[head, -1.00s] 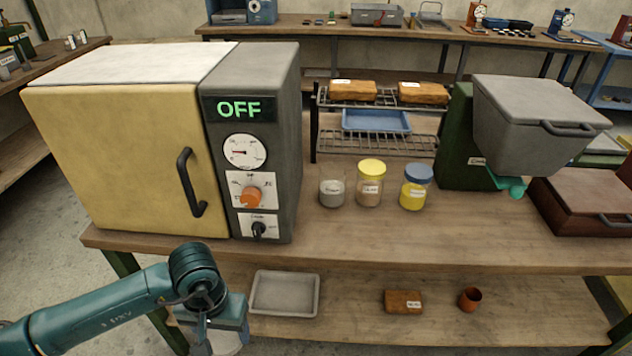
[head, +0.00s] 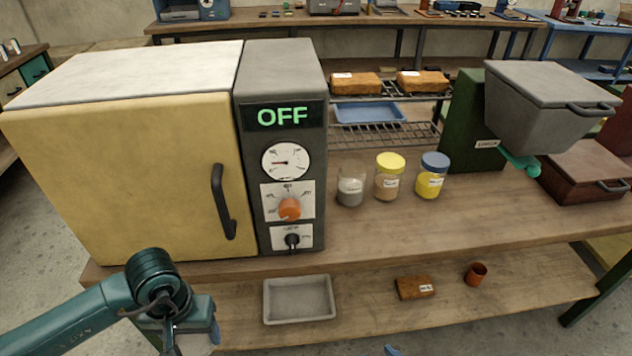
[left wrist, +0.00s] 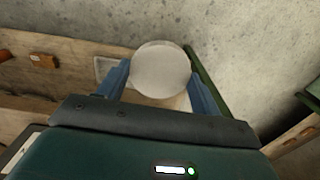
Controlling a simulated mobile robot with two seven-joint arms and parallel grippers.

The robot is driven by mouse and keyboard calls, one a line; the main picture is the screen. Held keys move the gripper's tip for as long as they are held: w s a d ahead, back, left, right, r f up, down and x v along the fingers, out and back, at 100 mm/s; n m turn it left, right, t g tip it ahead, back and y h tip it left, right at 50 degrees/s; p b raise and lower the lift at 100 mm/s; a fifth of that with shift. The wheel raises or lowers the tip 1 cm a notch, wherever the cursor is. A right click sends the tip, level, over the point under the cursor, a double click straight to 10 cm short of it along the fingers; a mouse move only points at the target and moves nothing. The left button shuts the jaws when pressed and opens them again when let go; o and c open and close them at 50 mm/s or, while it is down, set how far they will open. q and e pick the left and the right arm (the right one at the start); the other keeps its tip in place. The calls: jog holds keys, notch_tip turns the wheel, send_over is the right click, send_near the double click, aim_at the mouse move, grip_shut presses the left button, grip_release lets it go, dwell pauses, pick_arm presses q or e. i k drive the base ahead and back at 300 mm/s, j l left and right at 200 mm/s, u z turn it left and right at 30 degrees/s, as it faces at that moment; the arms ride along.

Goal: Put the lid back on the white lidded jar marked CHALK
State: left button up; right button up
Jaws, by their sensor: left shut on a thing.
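My left gripper (head: 188,338) is at the bottom left of the head view, low in front of the bench. In the left wrist view its two blue fingers are shut on a round white thing (left wrist: 160,70) that looks like a lid, seen face-on. A clear jar with grey-white contents (head: 351,186) stands on the bench right of the oven and shows no lid; its label is too small to read. I cannot make out a CHALK mark on any jar. A small blue tip at the bottom edge of the head view may be my right gripper (head: 392,351); its jaws cannot be judged.
A yellow-lidded jar (head: 389,178) and a blue-lidded jar (head: 432,176) stand close to the clear jar's right. The oven (head: 130,170) fills the left and reads OFF. A wire rack (head: 385,134) is behind the jars. The bench front (head: 440,220) is clear. A grey tray (head: 299,299) lies on the lower shelf.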

aim_at(352, 176)
jog(key=i+j, duration=0.1)
jog(key=j, duration=1)
jog(key=i+j+z, duration=0.1)
jog(key=j, duration=0.4)
